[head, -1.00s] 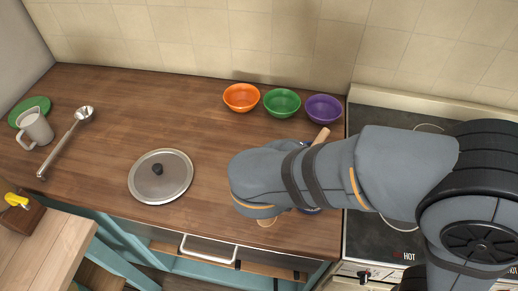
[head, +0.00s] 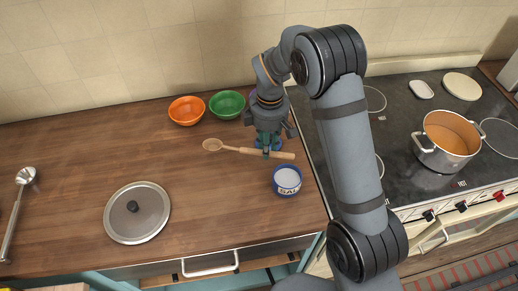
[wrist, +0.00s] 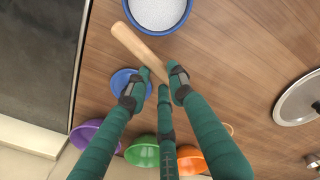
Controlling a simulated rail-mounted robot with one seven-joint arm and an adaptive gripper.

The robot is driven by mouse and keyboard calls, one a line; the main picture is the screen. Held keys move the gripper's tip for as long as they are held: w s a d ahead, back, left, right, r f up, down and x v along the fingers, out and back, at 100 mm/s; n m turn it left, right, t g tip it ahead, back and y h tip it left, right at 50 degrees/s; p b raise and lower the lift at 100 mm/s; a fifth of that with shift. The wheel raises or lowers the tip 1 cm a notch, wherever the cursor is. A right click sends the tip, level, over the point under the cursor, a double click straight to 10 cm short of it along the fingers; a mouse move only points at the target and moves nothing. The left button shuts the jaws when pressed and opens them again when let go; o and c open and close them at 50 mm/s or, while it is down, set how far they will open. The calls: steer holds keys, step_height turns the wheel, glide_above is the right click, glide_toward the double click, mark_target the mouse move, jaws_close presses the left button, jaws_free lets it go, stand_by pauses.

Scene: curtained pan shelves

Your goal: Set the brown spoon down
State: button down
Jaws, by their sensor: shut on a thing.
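The brown spoon (head: 230,149) is a light wooden one, lying crosswise in the head view with its bowl to the left and its handle end to the right. My gripper (head: 267,152) points down and is shut on the handle. In the wrist view, the green fingers (wrist: 162,82) close around the spoon handle (wrist: 138,48), whose thick end sticks out towards the salt tub; the spoon's bowl end is mostly hidden behind the fingers. I cannot tell whether the spoon touches the wooden counter (head: 75,150) or hangs just above it.
A blue salt tub (head: 287,182) stands in front of the handle. Orange (head: 186,111), green (head: 227,105) and partly hidden purple (wrist: 92,136) bowls stand behind. A pot lid (head: 137,212) lies left. The stove with a pot (head: 447,140) is right.

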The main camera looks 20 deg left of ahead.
steer(key=shift+d, duration=0.1)
stand_by(0.3)
step_height(320, 180, down, 6)
steer(key=b, duration=0.6)
steer(key=shift+f, duration=0.25)
steer(key=c, duration=1.8)
jaws_free()
steer(key=shift+c, duration=0.2)
steer(key=shift+o, duration=0.9)
steer(key=o, duration=0.4)
